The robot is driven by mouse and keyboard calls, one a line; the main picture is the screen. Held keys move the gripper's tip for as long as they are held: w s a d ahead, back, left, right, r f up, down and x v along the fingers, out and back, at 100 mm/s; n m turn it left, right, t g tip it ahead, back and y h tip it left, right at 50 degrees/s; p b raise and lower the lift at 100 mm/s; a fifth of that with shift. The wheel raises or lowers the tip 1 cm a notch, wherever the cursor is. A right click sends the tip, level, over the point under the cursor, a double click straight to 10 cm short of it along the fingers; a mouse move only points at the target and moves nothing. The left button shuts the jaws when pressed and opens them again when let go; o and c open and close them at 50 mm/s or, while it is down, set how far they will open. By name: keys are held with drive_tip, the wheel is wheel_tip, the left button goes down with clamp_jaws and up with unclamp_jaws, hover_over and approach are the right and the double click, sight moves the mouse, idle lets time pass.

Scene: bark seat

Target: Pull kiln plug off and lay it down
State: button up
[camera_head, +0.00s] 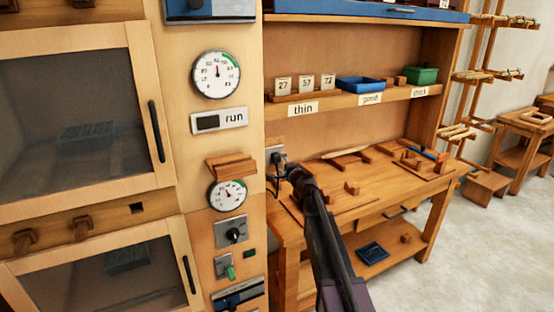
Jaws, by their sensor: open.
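A dark plug (277,158) sits in a grey socket plate on the side wall of the kiln cabinet, just left of the bench; a dark cord seems to hang from it. My gripper (284,174) is close below and right of the plug, open, with its dark arm reaching up from the bottom. I cannot tell whether the fingers touch the plug, as they are small and dark against it.
The wooden workbench (345,205) right of the socket holds several wood pieces, with bare patches between them. A shelf (340,103) above carries number cards, a blue tray (360,84) and a green box (421,75). A gauge (227,194) and wooden ledge (230,166) are left of my gripper.

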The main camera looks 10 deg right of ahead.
sight(278, 159)
drive_tip(key=shift+x, duration=1.85)
drive_tip(key=shift+c, duration=0.2)
clamp_jaws()
drive_tip(key=shift+s, duration=0.2)
drive_tip(key=shift+s+d, duration=0.2)
drive_tip(key=shift+s, duration=0.3)
drive_tip(key=shift+s, duration=0.1)
drive_tip(key=shift+v, duration=1.75)
